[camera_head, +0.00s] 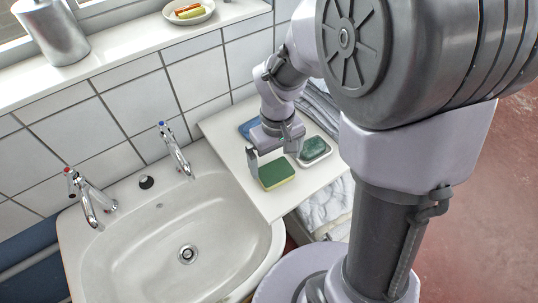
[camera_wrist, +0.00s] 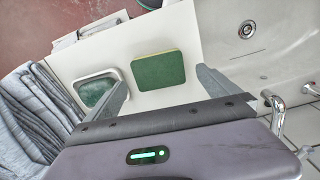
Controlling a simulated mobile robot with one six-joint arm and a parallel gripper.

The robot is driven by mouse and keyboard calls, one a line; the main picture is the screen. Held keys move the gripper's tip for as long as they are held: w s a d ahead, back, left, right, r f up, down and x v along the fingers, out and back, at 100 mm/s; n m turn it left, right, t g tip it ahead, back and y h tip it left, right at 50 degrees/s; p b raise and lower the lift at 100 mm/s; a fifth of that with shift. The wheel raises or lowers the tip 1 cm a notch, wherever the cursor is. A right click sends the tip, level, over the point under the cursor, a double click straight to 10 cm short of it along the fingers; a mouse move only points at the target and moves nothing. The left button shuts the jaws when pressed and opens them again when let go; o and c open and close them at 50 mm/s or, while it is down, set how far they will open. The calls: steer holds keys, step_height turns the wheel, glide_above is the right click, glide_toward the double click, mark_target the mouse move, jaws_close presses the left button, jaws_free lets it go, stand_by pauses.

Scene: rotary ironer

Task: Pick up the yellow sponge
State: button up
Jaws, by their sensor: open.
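The yellow sponge (camera_head: 276,173) has a green scouring top and a yellow edge. It lies flat on the white shelf beside the washbasin. In the wrist view the sponge (camera_wrist: 158,72) shows its green face, with a thin yellow edge. My gripper (camera_head: 272,158) is over the sponge, fingers pointing down. In the wrist view my gripper (camera_wrist: 163,80) is open, with one finger on each side of the sponge and a gap on both sides. It holds nothing. I cannot tell the exact height of the fingertips above the shelf.
A dish (camera_head: 314,151) with a dark green piece stands right of the sponge, close to one finger. A blue item (camera_head: 248,128) lies behind my gripper. The washbasin (camera_head: 130,245) with two taps is left.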

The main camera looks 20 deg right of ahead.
mark_target(275, 171)
steer(key=f+b, duration=0.1)
steer(key=f, duration=0.1)
steer(key=f+b, duration=0.1)
steer(key=f, duration=0.1)
steer(key=f+b, duration=0.1)
steer(key=f, duration=0.1)
steer(key=shift+w+d+f, duration=0.1)
steer(key=shift+w+f, duration=0.1)
steer(key=shift+w, duration=0.1)
steer(key=shift+r, duration=0.15)
